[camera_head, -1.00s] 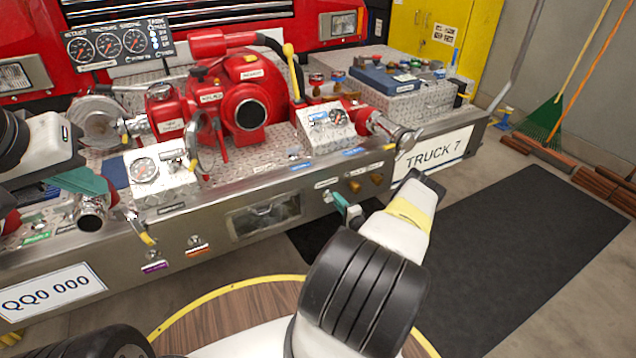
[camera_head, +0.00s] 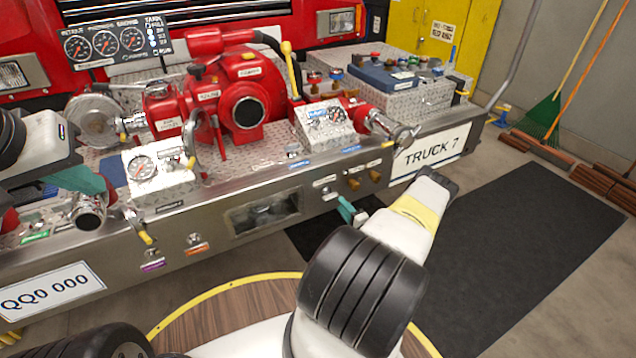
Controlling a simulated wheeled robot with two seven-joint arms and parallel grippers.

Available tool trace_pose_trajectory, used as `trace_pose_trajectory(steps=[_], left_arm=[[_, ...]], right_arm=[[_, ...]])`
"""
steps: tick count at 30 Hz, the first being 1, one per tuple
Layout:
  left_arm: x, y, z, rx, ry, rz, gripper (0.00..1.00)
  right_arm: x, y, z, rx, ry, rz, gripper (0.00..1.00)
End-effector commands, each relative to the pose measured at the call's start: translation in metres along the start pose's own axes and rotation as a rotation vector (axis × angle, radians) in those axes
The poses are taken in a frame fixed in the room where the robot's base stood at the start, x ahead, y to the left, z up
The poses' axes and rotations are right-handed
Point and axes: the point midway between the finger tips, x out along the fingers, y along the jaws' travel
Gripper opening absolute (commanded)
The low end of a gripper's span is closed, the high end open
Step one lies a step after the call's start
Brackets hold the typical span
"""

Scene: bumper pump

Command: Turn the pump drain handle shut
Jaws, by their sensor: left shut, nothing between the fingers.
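The pump panel (camera_head: 270,190) runs along the truck's front bumper. A small metal handle (camera_head: 328,195) sits under a white label on its front face; the label is too small to read, so I cannot tell if it is the drain handle. My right gripper (camera_head: 346,209) shows only a teal finger just right of and below this handle, apparently apart from it; my own forearm hides the rest. My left gripper (camera_head: 88,181) has teal fingers, shut and empty, above a metal outlet (camera_head: 90,212) at the left.
A yellow-tipped lever (camera_head: 140,228), a purple-labelled control (camera_head: 152,254) and an orange-labelled control (camera_head: 195,243) sit left on the bumper. Two brass knobs (camera_head: 364,180) are right of the metal handle. The red pump (camera_head: 235,100) stands behind. The dark floor mat (camera_head: 520,240) is clear.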

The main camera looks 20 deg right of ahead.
Motion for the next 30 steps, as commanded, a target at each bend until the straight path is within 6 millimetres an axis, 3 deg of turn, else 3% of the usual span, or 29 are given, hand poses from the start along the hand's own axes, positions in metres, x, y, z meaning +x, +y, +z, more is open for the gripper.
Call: trace_pose_trajectory(steps=[6,14,19,22,30], left_arm=[[0.000,0.000,0.000,0.000,0.000,0.000,0.00],[0.000,0.000,0.000,0.000,0.000,0.000,0.00],[0.000,0.000,0.000,0.000,0.000,0.000,0.00],[0.000,0.000,0.000,0.000,0.000,0.000,0.00],[0.000,0.000,0.000,0.000,0.000,0.000,0.00]], right_arm=[[-0.022,0.000,0.000,0.000,-0.001,0.000,0.33],[-0.024,0.000,0.000,-0.001,-0.001,-0.001,0.33],[-0.025,0.000,0.001,-0.048,0.000,0.000,0.62],[-0.026,0.001,0.002,-0.188,0.001,0.001,0.80],[-0.029,0.001,0.008,-0.894,0.003,0.001,0.80]])
